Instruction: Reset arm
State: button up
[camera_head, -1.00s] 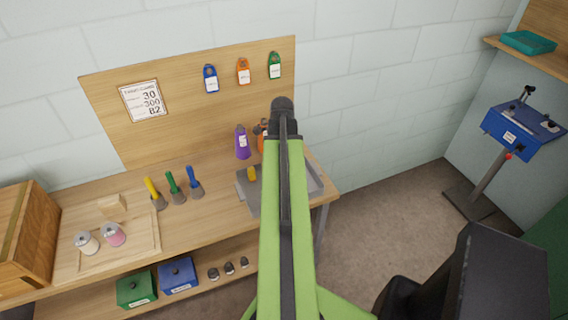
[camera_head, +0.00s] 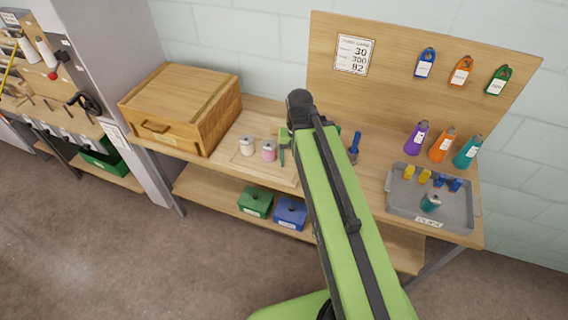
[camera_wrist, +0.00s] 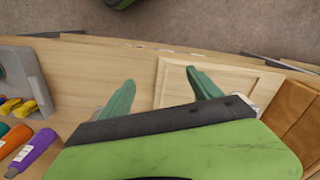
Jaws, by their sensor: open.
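My green arm reaches over the wooden workbench (camera_head: 372,150) in the head view, and it hides part of the bench top. My gripper (camera_wrist: 162,92) shows in the wrist view as two teal fingers spread apart, with nothing between them. Below the fingers are the bare bench top and the edge of a pale wooden board (camera_wrist: 225,80). In the head view one finger shows left of the arm's end, close to the pink spool (camera_head: 268,150); I cannot tell whether they touch.
A wooden chest (camera_head: 183,105) stands left of the white spool (camera_head: 247,146). A grey tray (camera_head: 400,205) with small yellow, blue and teal items is at the right, before purple, orange and teal bottles (camera_head: 467,152). Green (camera_head: 255,202) and blue (camera_head: 290,212) boxes sit on the lower shelf.

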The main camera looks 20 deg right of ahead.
jog(key=a+n, duration=0.1)
jog(key=a, duration=0.1)
jog(key=a+n, duration=0.2)
jog(key=a, duration=0.1)
jog(key=shift+s+a, duration=0.15)
jog(key=shift+a, duration=0.1)
dwell(0.8)
